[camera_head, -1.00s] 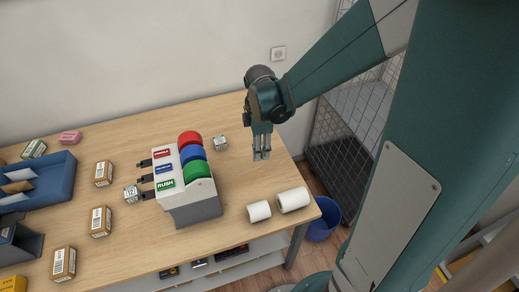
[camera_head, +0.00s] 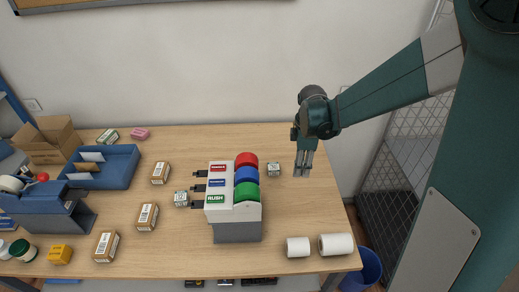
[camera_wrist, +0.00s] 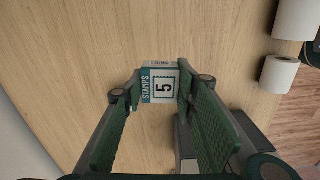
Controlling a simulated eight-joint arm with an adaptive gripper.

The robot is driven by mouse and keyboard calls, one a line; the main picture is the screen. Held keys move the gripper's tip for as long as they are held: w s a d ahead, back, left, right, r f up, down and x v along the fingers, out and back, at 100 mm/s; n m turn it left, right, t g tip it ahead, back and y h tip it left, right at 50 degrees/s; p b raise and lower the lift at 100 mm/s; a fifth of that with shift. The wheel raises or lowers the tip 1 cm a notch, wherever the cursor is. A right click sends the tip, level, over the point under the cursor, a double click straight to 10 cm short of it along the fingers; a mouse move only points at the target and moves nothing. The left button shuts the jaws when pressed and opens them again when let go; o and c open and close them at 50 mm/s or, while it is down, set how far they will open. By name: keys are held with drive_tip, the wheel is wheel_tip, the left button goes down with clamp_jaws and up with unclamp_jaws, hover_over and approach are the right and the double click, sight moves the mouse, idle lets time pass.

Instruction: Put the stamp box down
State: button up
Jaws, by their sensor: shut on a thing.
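My gripper (camera_head: 304,172) hangs at the right of the counter, right of the button unit. In the wrist view, my gripper (camera_wrist: 161,82) is shut on a small white and teal stamp box (camera_wrist: 162,84) marked STAMPS and 5, held between the fingertips. In the head view I cannot make this box out clearly among the fingers. A similar small box (camera_head: 273,169) stands on the counter just right of the red button, apart from my gripper. Another (camera_head: 181,199) sits at the left of the button unit. Any gap under the held box cannot be judged.
The button unit (camera_head: 236,231) with red, blue and green tops stands left of my gripper. Brown cartons (camera_head: 147,216) stand to the left.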

drive_tip(key=w+a, duration=0.3)
drive_tip(key=w, duration=0.4)
drive_tip(key=w+a, duration=0.4)
drive_tip(key=w, duration=0.3)
drive_tip(key=n+p, duration=0.1)
hover_over(258, 148)
drive_tip(key=shift+w+f, duration=0.1)
drive_tip(key=shift+f, duration=0.2)
drive_tip(key=shift+f, duration=0.1)
drive_tip(key=shift+f, duration=3)
drive_tip(key=shift+f, duration=1.9)
drive_tip(key=shift+f, duration=0.2)
drive_tip(key=o, duration=0.9)
